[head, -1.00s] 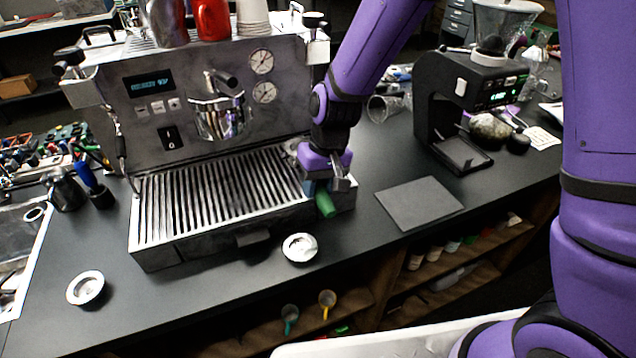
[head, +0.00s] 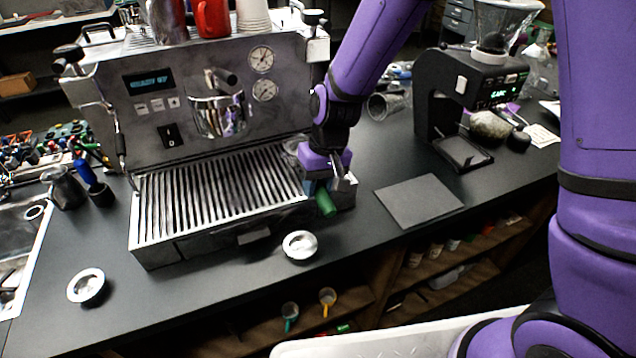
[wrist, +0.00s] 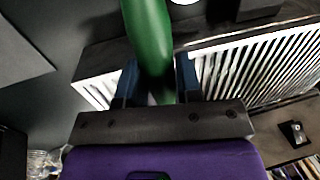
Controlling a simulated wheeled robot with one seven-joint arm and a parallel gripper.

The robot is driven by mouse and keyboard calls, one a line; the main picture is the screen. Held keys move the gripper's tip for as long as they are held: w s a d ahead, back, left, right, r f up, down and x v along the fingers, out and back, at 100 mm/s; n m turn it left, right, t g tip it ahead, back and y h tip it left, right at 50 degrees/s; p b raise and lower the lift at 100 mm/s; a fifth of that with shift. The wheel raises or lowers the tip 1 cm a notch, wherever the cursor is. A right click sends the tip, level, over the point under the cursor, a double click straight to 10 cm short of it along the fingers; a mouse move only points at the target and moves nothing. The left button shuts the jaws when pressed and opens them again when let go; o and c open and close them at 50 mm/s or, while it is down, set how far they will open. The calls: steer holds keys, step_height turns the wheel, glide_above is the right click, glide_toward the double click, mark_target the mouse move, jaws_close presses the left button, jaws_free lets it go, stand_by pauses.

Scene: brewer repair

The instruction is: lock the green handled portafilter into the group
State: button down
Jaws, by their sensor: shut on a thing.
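The green handle of the portafilter (head: 325,203) shows below my gripper (head: 322,186), at the right end of the espresso machine's drip tray. In the wrist view the green handle (wrist: 149,40) runs between the two dark blue fingers of my gripper (wrist: 158,85), which are shut on it. The portafilter's basket is not clearly visible in either view. The group (head: 218,115) is on the machine's front, above the slatted drip tray (head: 215,195), up and left of my gripper.
A round metal piece (head: 300,245) lies at the counter's front edge, and another (head: 86,286) lies at the left. A dark mat (head: 419,200) lies right of the machine, before the black grinder (head: 470,95). A red cup (head: 212,18) stands on the machine.

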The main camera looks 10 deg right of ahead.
steer(key=shift+f, duration=0.3)
steer(key=c, duration=0.7)
jaws_free()
step_height(320, 180, up, 10)
steer(key=d, duration=0.2)
steer(key=s+d+r+m+t, duration=0.1)
steer(key=s+d+r+t, duration=0.3)
steer(key=d+r, duration=0.85)
steer(key=s+d+r+m, duration=0.1)
steer(key=s+d+r, duration=0.1)
steer(key=s+d, duration=0.1)
steer(key=s+d+r+t+h, duration=0.1)
steer(key=s+d+r, duration=0.1)
steer(key=s, duration=0.4)
steer(key=s+d+r+m+t+h, duration=0.1)
steer(key=s+d, duration=0.4)
steer(key=shift+s+r+m, duration=0.2)
steer(key=shift+r+m, duration=0.1)
steer(key=shift+r, duration=0.1)
